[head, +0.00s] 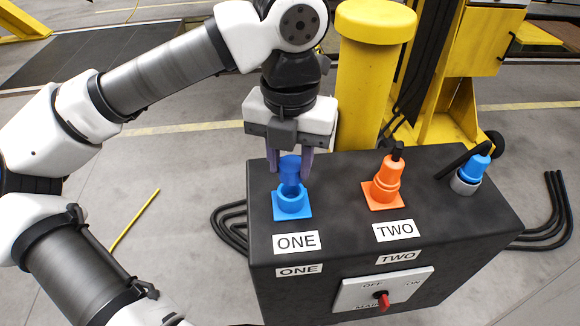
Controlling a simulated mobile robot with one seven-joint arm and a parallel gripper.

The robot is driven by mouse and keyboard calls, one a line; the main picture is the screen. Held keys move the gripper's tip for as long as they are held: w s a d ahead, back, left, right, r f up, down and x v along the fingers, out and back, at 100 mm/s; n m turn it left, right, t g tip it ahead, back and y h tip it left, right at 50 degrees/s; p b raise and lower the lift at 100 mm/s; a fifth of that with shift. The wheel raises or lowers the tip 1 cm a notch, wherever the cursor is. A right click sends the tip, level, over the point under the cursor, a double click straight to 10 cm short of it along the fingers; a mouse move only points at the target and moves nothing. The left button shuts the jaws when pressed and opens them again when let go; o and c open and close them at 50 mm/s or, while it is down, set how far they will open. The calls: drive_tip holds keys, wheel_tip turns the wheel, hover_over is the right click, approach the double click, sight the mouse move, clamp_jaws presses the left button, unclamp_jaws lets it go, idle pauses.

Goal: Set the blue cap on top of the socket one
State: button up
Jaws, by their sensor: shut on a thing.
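The blue cap (290,167) is between the two fingers of my gripper (280,164), which is shut on it. Socket one (292,206) is a blue ring on a square blue base, set on top of the dark box behind the label ONE. The cap is upright over the socket, and its narrower lower part appears to reach down to the ring opening. I cannot tell whether it touches the socket. The fingers partly hide the cap's sides.
Orange socket two (386,184) holds an orange plug with a black top. A blue plug (474,168) sits in a grey holder (464,184) at the box's right. The dark box (340,180) has a red switch (382,299) on its front. A yellow post (368,80) stands close behind.

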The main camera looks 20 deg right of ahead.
sight(290, 167)
wheel_tip(290, 167, down, 3)
drive_tip(key=shift+r, duration=0.2)
drive_tip(key=shift+f+b, duration=0.35)
drive_tip(key=shift+b, duration=0.05)
drive_tip(key=shift+f, duration=0.2)
drive_tip(key=o, duration=0.9)
drive_tip(key=shift+r, duration=0.1)
drive_tip(key=shift+o, duration=0.2)
